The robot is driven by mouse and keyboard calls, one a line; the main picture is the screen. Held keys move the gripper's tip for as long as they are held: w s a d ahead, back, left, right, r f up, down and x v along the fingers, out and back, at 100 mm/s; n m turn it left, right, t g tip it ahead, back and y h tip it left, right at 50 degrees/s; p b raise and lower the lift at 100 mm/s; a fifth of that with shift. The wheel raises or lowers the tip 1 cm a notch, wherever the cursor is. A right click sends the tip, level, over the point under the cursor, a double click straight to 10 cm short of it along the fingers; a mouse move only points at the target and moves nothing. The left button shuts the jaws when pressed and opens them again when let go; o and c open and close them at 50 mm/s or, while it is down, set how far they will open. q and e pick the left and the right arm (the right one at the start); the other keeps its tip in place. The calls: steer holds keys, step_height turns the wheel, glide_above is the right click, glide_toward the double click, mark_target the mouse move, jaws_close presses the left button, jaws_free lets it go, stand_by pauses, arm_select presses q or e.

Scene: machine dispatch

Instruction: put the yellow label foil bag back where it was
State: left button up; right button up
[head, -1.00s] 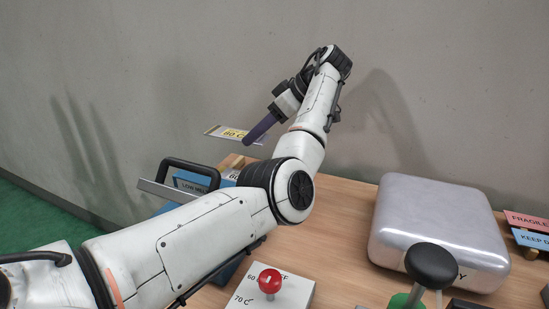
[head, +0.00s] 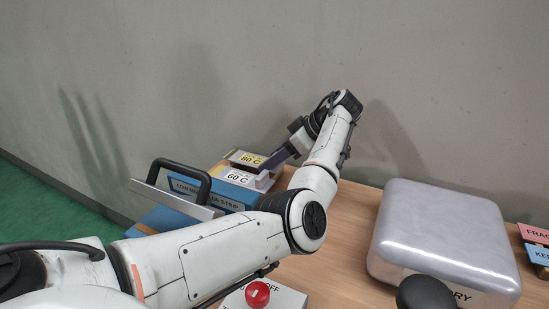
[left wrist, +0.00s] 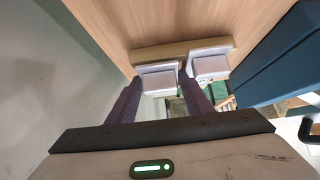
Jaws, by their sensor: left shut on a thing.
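The yellow label foil bag (head: 243,158), marked 80 C, is at the back of the table in the head view, behind a white-labelled 60 C bag (head: 238,177). My left gripper (head: 264,167) is shut on the yellow label bag from its right side. In the left wrist view, a pale bag (left wrist: 158,80) shows between the purple fingers (left wrist: 158,102), and a second pale block (left wrist: 210,66) stands beside it. Both are by a wooden rail (left wrist: 180,49). Whether the held bag touches its support cannot be told. My right gripper is out of view.
A blue machine (head: 205,192) with a black handle (head: 182,165) stands just left and in front of the bags. A silver rounded box (head: 445,228) stands on the right. A red knob (head: 257,294) and a black knob (head: 425,292) are at the front. Wall behind.

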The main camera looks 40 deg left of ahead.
arm_select(q)
steer(key=shift+f, duration=0.55)
steer(key=o, duration=0.8)
steer(key=shift+o, duration=0.2)
steer(key=shift+r, duration=0.1)
steer(key=shift+r, duration=0.4)
steer(key=v, duration=1.2)
steer(key=shift+r+b, duration=0.15)
steer(key=shift+b, duration=0.25)
